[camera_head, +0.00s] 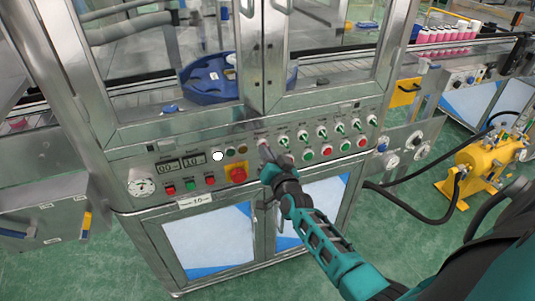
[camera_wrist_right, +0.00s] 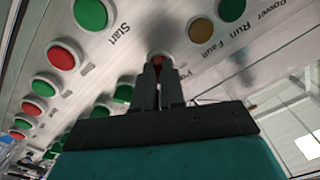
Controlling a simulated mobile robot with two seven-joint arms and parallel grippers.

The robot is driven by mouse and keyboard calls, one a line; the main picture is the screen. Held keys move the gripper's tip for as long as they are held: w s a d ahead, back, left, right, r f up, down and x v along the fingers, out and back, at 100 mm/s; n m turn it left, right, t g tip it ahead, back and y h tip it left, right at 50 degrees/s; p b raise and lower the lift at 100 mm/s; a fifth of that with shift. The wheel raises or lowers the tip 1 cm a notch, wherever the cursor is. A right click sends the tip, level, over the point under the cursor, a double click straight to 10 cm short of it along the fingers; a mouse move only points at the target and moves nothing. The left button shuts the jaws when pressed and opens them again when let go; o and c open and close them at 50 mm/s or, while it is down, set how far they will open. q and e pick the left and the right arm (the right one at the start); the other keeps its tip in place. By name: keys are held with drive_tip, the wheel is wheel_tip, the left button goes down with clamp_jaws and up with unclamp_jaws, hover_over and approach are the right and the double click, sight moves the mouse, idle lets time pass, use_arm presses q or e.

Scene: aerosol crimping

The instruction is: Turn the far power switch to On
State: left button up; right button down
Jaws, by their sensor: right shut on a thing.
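My right gripper (camera_head: 264,152) reaches in from the lower right to the machine's front control panel. In the wrist view, its two fingers (camera_wrist_right: 158,72) are closed on a small red knob in a pale round collar (camera_wrist_right: 155,55). The knob sits between the Start label and the indicator lamps marked Power, Run and Fault. The fingers hide most of it, so its turned position and own label cannot be read. My left gripper is not in view.
Several green and red push buttons (camera_head: 326,149) and a row of selector switches (camera_head: 322,131) lie right of the gripper. A red emergency button on a yellow plate (camera_head: 237,173) is close on its left. A yellow pump unit (camera_head: 485,163) stands at right.

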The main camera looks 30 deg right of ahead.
drive_tip(key=c, duration=1.2)
unclamp_jaws()
drive_tip(key=v, duration=1.3)
drive_tip(key=s+a+f+n+g+y, duration=0.2)
drive_tip(key=s+a+f+n, duration=0.1)
drive_tip(key=s+a, duration=0.1)
drive_tip(key=s+a+f+n+g+y, duration=0.2)
drive_tip(key=s+a+f+n, duration=0.1)
drive_tip(key=s+a+n, duration=0.1)
drive_tip(key=s+a+f+n+g+y, duration=0.2)
drive_tip(key=s+a+f+n, duration=0.1)
drive_tip(key=a, duration=0.3)
drive_tip(key=shift+s+a+f+n+g, duration=0.15)
drive_tip(key=shift+s+f+n+g, duration=0.2)
drive_tip(key=shift+s+n, duration=0.35)
